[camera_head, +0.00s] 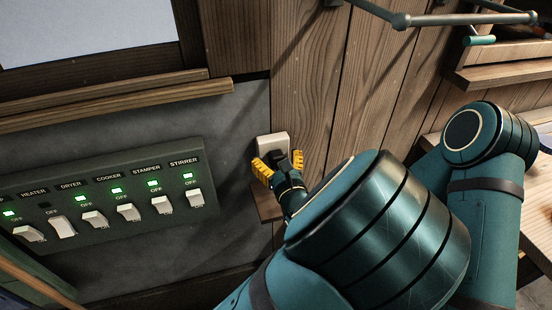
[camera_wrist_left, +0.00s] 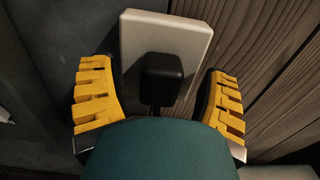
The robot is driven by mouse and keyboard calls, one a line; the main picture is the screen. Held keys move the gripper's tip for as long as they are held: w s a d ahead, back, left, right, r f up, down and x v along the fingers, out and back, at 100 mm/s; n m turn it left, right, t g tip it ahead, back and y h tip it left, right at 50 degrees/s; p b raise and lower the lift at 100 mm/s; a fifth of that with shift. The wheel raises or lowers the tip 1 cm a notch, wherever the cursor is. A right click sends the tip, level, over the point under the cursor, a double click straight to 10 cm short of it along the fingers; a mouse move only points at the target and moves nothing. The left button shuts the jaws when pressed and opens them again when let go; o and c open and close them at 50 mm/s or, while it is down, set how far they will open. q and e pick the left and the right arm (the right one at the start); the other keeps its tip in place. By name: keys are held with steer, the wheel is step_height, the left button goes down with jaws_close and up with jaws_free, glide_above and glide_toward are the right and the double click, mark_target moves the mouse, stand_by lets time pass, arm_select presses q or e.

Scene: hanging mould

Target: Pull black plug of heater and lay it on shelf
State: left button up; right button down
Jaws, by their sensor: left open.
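The black plug (camera_wrist_left: 161,78) sits in the white wall socket (camera_wrist_left: 145,35), its cord running down behind my wrist. In the head view the socket (camera_head: 272,142) shows above my left gripper (camera_head: 279,163), with the plug mostly hidden by the hand. My left gripper (camera_wrist_left: 158,72) is open, its yellow fingers on either side of the plug with a gap at each side. A small wooden shelf (camera_head: 264,207) is on the wall just below the socket, partly hidden by my arm. The heater itself is not identifiable. My right gripper is not in view.
A switch panel (camera_head: 110,235) on the left has labelled rocker switches; the light by the heater switch (camera_head: 62,226) is dark, the others green. A wooden ledge (camera_head: 120,97) runs above. A metal rail (camera_head: 440,19) and a workbench (camera_head: 532,215) are at right.

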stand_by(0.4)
arm_select(q)
steer(key=shift+c, duration=0.2)
jaws_close()
steer(key=shift+s, duration=0.2)
steer(key=shift+p+v, duration=0.9)
steer(key=shift+v, duration=1.95)
